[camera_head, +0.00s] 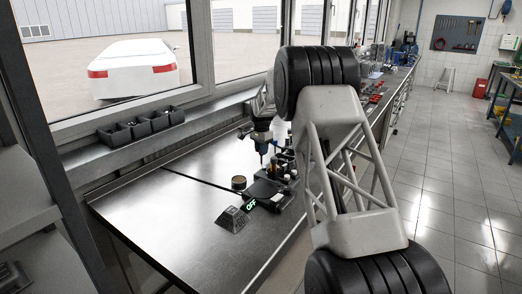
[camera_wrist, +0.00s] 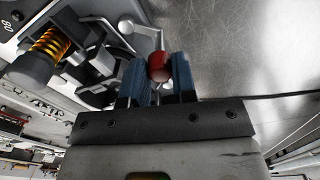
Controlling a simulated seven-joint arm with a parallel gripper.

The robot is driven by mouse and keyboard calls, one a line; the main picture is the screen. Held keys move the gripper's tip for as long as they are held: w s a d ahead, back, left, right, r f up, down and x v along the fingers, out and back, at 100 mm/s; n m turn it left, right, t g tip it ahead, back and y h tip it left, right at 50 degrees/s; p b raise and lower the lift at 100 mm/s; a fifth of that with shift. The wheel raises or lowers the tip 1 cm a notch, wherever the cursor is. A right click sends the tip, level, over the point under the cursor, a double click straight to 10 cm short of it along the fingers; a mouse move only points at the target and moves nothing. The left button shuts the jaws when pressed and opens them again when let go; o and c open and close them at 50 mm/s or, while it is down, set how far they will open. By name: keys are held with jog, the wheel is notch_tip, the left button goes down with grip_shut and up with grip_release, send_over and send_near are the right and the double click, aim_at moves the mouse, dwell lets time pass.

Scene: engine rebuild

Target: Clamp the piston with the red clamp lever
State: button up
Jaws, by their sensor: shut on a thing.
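The clamp lever shows in the wrist view as a bent metal rod (camera_wrist: 140,29) ending in a red knob (camera_wrist: 158,66). My gripper (camera_wrist: 159,82) has its blue fingers on either side of the knob and is shut on it. In the head view my gripper (camera_head: 262,146) points down at the dark fixture (camera_head: 272,187) on the bench, and the red knob cannot be made out there. I cannot clearly pick out the piston in either view. An orange coil spring (camera_wrist: 50,44) on a dark cylinder lies left of the lever in the wrist view.
A small round tin-like part (camera_head: 238,182) stands left of the fixture. A lit green "OFF" display (camera_head: 251,204) and a black pyramid-shaped block (camera_head: 232,219) are in front. Black bins (camera_head: 140,126) sit on the window ledge. The bench's left part (camera_head: 160,215) is clear.

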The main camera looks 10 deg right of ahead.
jog(key=o, duration=0.9)
jog(key=shift+r, duration=0.1)
jog(key=shift+r, duration=3.85)
